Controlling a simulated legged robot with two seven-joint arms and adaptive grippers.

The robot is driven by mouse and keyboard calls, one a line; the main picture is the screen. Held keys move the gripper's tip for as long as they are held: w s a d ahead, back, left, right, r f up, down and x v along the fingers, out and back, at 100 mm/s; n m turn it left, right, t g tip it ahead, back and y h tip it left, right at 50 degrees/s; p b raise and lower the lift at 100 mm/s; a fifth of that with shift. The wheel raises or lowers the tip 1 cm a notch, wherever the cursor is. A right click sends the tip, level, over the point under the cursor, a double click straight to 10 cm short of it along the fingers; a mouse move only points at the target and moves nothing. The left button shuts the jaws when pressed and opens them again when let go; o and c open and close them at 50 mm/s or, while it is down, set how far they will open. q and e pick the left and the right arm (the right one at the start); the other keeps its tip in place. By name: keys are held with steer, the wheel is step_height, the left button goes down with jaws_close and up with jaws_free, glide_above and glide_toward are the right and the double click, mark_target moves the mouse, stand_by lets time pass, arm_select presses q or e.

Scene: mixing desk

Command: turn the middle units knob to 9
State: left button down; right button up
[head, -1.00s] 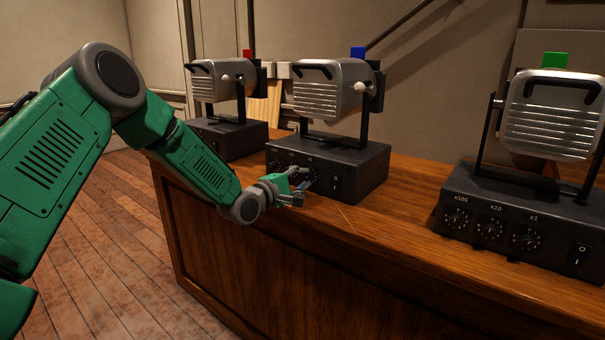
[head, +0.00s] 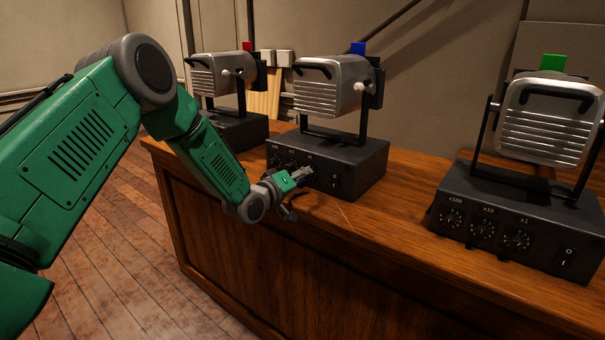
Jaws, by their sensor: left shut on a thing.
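The middle unit is a black box (head: 358,160) with a silver ribbed lamp (head: 327,88) and a blue block (head: 358,48) on top. Its knobs sit in a row on the front, with a switch (head: 334,182) at the right. My left gripper (head: 306,173) is at the right-hand knob of that row and is shut on it. The fingers cover most of this units knob, so its setting cannot be read. My right gripper is not in view.
A similar unit with a red block (head: 248,46) stands at the left. Another with a green block (head: 553,62) stands at the right, its x100, x10 and x1 dials showing. The wooden desk top (head: 385,215) is clear between the middle and right units.

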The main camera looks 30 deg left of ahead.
arm_select(q)
steer(key=m, duration=0.2)
steer(key=f+m+p, duration=0.1)
steer(key=shift+s+d+m, duration=0.15)
steer(key=shift+s+m, duration=0.05)
steer(key=shift+m, duration=0.2)
steer(key=m, duration=0.3)
steer(key=shift+y+p, duration=0.3)
steer(key=m, duration=0.4)
steer(key=shift+m, duration=0.3)
steer(key=m, duration=0.3)
steer(key=shift+m+y, duration=0.3)
steer(key=m, duration=0.3)
steer(key=shift+m, duration=0.3)
steer(key=m+b, duration=0.1)
steer(key=m, duration=0.2)
steer(key=shift+m+t, duration=0.3)
steer(key=m+b, duration=0.1)
steer(key=m, duration=0.3)
steer(key=shift+f+m, duration=0.1)
steer(key=shift+m, duration=0.2)
steer(key=shift+m+b, duration=0.8)
steer(key=shift+m, duration=0.7)
